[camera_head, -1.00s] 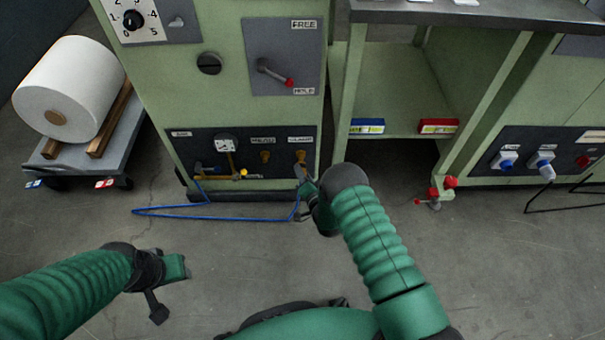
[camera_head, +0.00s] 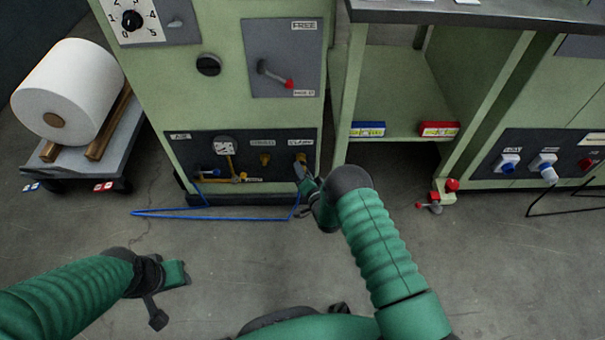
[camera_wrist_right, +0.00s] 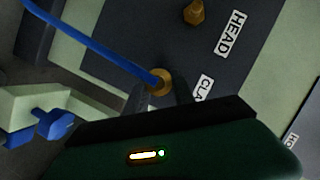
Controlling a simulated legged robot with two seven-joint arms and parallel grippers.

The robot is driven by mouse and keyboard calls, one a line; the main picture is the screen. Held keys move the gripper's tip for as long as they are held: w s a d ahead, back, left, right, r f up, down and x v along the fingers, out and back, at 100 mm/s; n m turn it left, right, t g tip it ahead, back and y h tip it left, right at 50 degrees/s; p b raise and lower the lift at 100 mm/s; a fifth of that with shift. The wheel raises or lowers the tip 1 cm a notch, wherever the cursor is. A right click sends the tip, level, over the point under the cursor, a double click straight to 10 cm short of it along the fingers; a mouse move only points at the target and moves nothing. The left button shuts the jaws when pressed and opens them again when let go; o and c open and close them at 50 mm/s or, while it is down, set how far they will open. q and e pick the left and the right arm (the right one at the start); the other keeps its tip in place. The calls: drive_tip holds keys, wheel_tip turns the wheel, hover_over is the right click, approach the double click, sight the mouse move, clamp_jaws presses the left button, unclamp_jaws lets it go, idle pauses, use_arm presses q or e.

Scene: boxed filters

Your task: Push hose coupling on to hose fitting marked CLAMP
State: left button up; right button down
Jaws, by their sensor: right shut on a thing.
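The CLAMP fitting (camera_head: 300,158) is brass and sits at the right end of the dark lower panel, under its label. My right gripper (camera_head: 300,172) is right in front of it, shut on the hose coupling at the end of the blue hose (camera_head: 230,218). In the right wrist view, the blue hose (camera_wrist_right: 100,45) runs to a brass ring (camera_wrist_right: 160,82) between my right fingers (camera_wrist_right: 161,98), beside the partly hidden CLAMP label (camera_wrist_right: 203,88). I cannot tell whether the coupling is seated on the fitting. My left gripper (camera_head: 166,290) hangs low over the floor, away from the panel; its jaw gap is unclear.
Another brass fitting, marked HEAD (camera_wrist_right: 194,12), lies beside CLAMP; it shows in the head view (camera_head: 265,159). A gauge (camera_head: 224,146) and valve are farther left. A lever (camera_head: 275,73) is above. A shelf bay with blue (camera_head: 367,129) and red boxes (camera_head: 438,129) stands right.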

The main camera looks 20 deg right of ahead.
drive_tip(key=shift+w+d+b, duration=0.2)
drive_tip(key=shift+w+b, duration=0.25)
drive_tip(key=shift+w, duration=0.25)
drive_tip(key=c, duration=1)
unclamp_jaws()
drive_tip(key=shift+o, duration=0.2)
drive_tip(key=shift+s, duration=0.1)
drive_tip(key=p+v, duration=0.8)
drive_tip(key=v, duration=0.8)
drive_tip(key=shift+s, duration=0.3)
